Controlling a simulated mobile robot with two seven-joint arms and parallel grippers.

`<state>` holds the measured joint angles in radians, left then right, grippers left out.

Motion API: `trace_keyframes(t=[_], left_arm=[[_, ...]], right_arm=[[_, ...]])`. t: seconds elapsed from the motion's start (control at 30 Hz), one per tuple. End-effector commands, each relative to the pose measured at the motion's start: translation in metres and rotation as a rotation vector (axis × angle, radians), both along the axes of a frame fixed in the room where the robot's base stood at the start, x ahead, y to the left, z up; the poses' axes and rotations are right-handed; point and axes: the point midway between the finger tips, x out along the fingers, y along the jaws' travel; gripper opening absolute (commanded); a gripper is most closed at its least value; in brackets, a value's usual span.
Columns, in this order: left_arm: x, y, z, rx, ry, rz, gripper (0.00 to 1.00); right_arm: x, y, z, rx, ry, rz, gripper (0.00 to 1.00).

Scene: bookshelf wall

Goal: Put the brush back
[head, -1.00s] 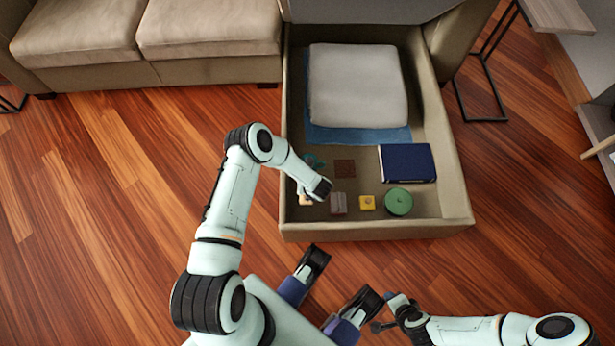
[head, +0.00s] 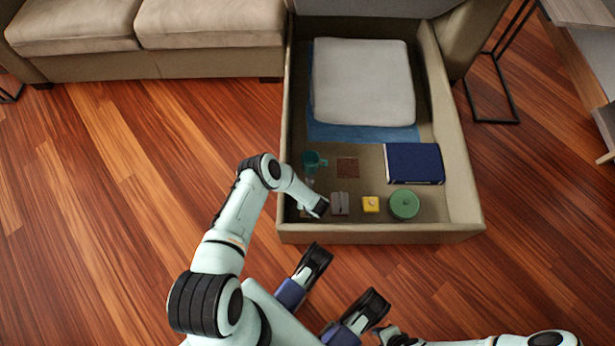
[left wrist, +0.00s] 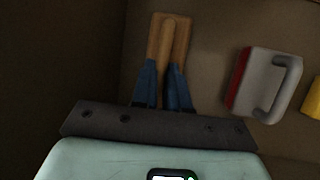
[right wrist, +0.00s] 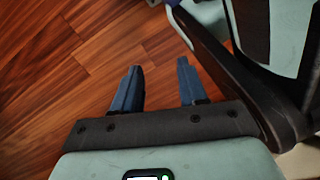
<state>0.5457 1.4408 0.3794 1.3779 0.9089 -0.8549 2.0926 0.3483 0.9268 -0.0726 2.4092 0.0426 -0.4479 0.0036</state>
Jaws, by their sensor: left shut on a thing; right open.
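In the head view this gripper (head: 318,208) is low inside the front left corner of the open drawer (head: 375,233), and the brush is mostly hidden there. In the left wrist view the brush is over or on the drawer floor; I cannot tell whether it touches. My right gripper (right wrist: 155,88) is open and empty above the wooden floor.
A grey block with a handle (head: 340,204) is just right of my left gripper. A yellow block (head: 371,204), green round box (head: 404,204), brown square (head: 347,168), teal cup (head: 313,161) and blue book (head: 414,163) share the drawer. A pillow (head: 362,80) fills its back.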

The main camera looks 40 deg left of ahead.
Motion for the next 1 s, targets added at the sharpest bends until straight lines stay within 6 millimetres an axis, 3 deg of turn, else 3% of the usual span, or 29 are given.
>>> trace_keyframes(t=[0.37,0.4,0.47,0.5,0.83,1.0], left_arm=[[0.001,0.0,-0.003,0.001,-0.001,0.0,0.0],[0.0,0.0,-0.003,0.001,-0.001,0.0,0.17],[0.0,0.0,-0.003,0.001,-0.001,0.0,0.37],[0.0,0.0,-0.003,0.001,-0.001,0.0,0.39],[0.001,0.0,0.0,0.0,-0.001,-0.001,0.39],[-0.003,-0.008,0.022,-0.001,-0.001,-0.002,0.39]], right_arm=[[-0.003,0.0,-0.002,0.001,0.011,0.0,0.42],[-0.004,-0.001,-0.002,0.001,0.015,0.0,0.42],[-0.004,-0.001,-0.002,0.0,0.014,-0.001,0.42],[-0.004,-0.001,-0.002,0.001,0.013,-0.001,0.42],[-0.001,0.0,0.0,0.0,0.004,0.001,0.42],[0.018,0.002,0.014,-0.003,-0.06,0.008,0.42]])
